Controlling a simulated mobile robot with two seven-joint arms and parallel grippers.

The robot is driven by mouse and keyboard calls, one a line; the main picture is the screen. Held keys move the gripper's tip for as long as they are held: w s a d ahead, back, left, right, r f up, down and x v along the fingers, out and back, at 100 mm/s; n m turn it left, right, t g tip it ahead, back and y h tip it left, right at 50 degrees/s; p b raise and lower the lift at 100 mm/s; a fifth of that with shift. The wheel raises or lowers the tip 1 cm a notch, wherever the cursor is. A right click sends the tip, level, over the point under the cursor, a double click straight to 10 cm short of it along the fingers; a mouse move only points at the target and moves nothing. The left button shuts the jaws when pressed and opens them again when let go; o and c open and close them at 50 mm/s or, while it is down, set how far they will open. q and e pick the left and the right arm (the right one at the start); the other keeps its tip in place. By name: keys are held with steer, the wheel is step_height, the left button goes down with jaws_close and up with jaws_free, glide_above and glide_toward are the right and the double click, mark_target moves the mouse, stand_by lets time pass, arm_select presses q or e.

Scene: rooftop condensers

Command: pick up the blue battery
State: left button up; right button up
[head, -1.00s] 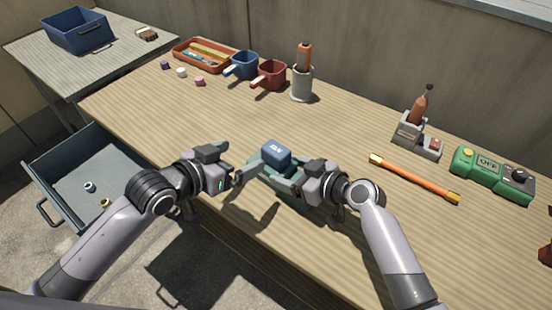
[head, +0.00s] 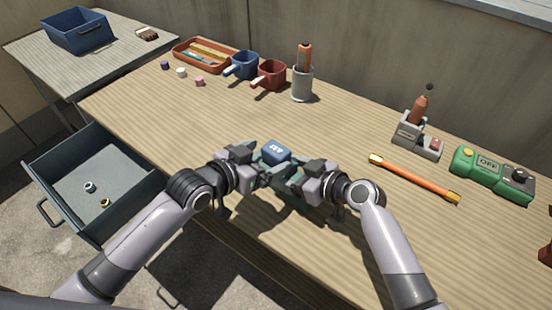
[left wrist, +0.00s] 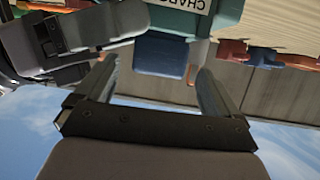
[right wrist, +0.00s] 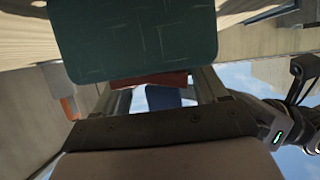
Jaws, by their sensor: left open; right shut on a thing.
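The blue battery (head: 276,151) sits in a teal charger (head: 288,192) at the table's front edge. The left wrist view shows the battery (left wrist: 162,55) beyond and between my left fingers, under the charger's labelled face (left wrist: 225,15). My left gripper (head: 262,172) is open, close to the battery's left side; I cannot tell whether it touches. My right gripper (head: 300,180) is shut on the charger from the right. In the right wrist view, the dark teal body (right wrist: 135,40) fills the top, with a reddish part (right wrist: 150,80) near the fingers.
An orange bar (head: 414,178), a green box (head: 490,175) and a grey stand (head: 416,140) lie right. A grey cup (head: 302,85), red mug (head: 268,74), blue mug (head: 241,65) and orange tray (head: 202,53) stand behind. An open drawer (head: 125,170) juts out left. The table's middle is clear.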

arm_select(q)
steer(key=shift+x, duration=2.2)
steer(key=c, duration=1.2)
